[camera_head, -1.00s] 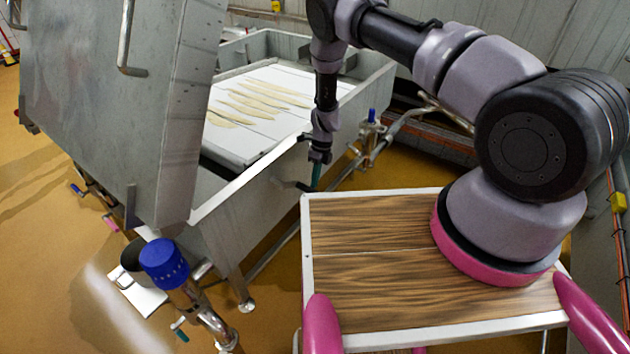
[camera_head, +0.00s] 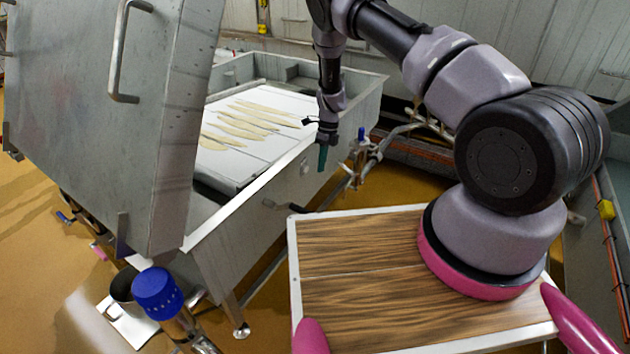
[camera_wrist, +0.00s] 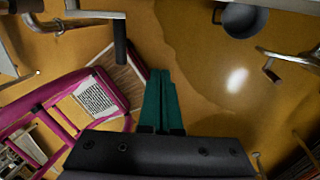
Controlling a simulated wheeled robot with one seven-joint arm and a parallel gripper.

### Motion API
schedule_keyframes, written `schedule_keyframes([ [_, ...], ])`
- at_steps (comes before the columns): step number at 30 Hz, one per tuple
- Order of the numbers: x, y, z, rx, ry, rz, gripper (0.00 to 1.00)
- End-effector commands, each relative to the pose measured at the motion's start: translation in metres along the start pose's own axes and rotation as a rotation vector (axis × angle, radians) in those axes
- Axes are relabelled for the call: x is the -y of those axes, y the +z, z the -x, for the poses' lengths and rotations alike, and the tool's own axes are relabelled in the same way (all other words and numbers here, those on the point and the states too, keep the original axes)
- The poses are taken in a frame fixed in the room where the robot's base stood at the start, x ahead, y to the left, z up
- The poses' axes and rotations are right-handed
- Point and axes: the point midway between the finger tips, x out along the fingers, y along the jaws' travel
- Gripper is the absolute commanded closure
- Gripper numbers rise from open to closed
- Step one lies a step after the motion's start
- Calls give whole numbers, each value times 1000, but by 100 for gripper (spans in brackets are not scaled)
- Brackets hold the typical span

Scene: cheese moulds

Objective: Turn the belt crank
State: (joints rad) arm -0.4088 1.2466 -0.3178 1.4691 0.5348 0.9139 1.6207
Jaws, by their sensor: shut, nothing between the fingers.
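The belt crank (camera_head: 284,206) sticks out from the side wall of the steel vat (camera_head: 262,178), a grey arm ending in a black handle. In the wrist view, a black crank handle (camera_wrist: 120,42) hangs from a grey bar, up and left of my fingers. My gripper (camera_head: 322,158) points down outside the vat's long side, above and a little right of the handle in the head view. Its teal fingers (camera_wrist: 162,100) are shut together with nothing between them. It appears apart from the handle.
White boards with pale strips (camera_head: 246,122) lie inside the vat. A large steel panel (camera_head: 110,120) with a bar handle stands at left. A blue-capped pipe (camera_head: 158,292) and a dark pot (camera_head: 122,290) are at lower left. A blue-handled valve (camera_head: 361,134) is near the vat's far end.

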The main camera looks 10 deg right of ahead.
Motion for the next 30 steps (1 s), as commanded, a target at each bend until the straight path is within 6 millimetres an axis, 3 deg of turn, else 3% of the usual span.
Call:
schedule_keyframes([
  [6,-82,11,11,-6,-138,14,100],
  [9,-111,7,17,-3,-204,9,100],
  [12,-128,2,20,0,-247,5,100],
  [19,-128,-2,5,0,-265,-1,100],
  [30,-109,-2,-70,-1,-262,-1,100],
])
